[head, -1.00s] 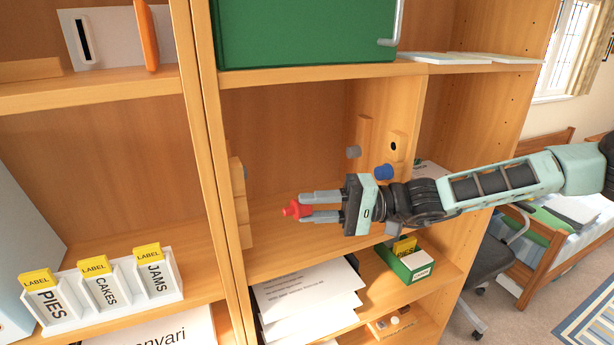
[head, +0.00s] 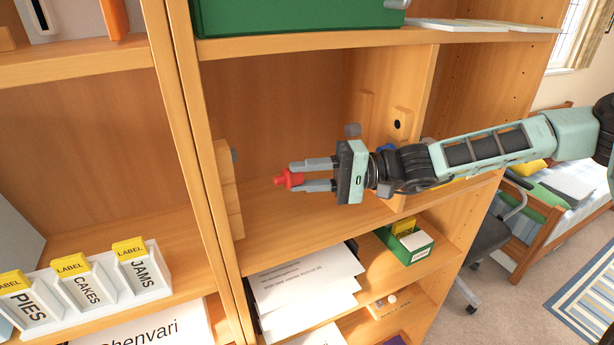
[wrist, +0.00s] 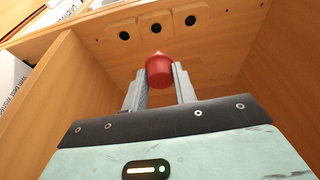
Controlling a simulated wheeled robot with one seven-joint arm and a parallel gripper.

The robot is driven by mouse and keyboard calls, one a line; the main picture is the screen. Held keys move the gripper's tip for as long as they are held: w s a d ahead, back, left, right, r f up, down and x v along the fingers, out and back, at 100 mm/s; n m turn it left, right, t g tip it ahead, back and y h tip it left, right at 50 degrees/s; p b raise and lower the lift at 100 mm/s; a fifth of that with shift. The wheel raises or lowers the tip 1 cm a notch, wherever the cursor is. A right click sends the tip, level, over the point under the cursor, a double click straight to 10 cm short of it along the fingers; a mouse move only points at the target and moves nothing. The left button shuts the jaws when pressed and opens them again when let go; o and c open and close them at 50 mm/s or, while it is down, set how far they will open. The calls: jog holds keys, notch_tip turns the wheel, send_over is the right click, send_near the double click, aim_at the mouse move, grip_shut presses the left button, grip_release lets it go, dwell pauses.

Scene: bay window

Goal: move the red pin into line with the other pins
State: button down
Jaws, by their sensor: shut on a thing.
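The red pin (head: 289,180) is between the fingertips of my gripper (head: 300,178), which is shut on it. The fingers point left, and the pin is held in the air inside the middle shelf bay. The red pin (wrist: 159,70) also shows in the wrist view between the fingertips of my gripper (wrist: 160,80). Beyond it is a wooden strip (wrist: 143,38) with three dark holes.
The bay's upright divider (head: 190,150) stands left of the pin. A green box (head: 290,15) is on the shelf above. Papers (head: 305,285) and a small green box (head: 408,246) lie below. A white label holder (head: 155,275) stands in the left bay.

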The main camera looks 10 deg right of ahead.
aim_at(293, 183)
jog(key=shift+s+a+b, duration=0.25)
jog(key=shift+a+b, duration=0.1)
jog(key=shift+a, duration=0.55)
jog(key=shift+s+a+b, duration=0.3)
jog(key=shift+a+b, duration=0.05)
jog(key=shift+a, duration=0.6)
jog(key=shift+s+a+b, duration=0.25)
jog(key=shift+a+b, duration=0.1)
jog(key=shift+a, duration=0.55)
jog(key=shift+b, duration=0.35)
jog(key=shift+s+a+b, duration=0.2)
jog(key=shift+a+b, duration=0.25)
jog(key=shift+a, duration=0.25)
jog(key=shift+s+a+b, duration=0.2)
jog(key=shift+a+b, duration=0.2)
jog(key=shift+a, duration=0.3)
jog(key=c, duration=1)
grip_release()
jog(key=shift+c, duration=0.2)
jog(key=d+b, duration=0.5)
jog(key=d, duration=1.2)
jog(key=shift+s+d, duration=0.2)
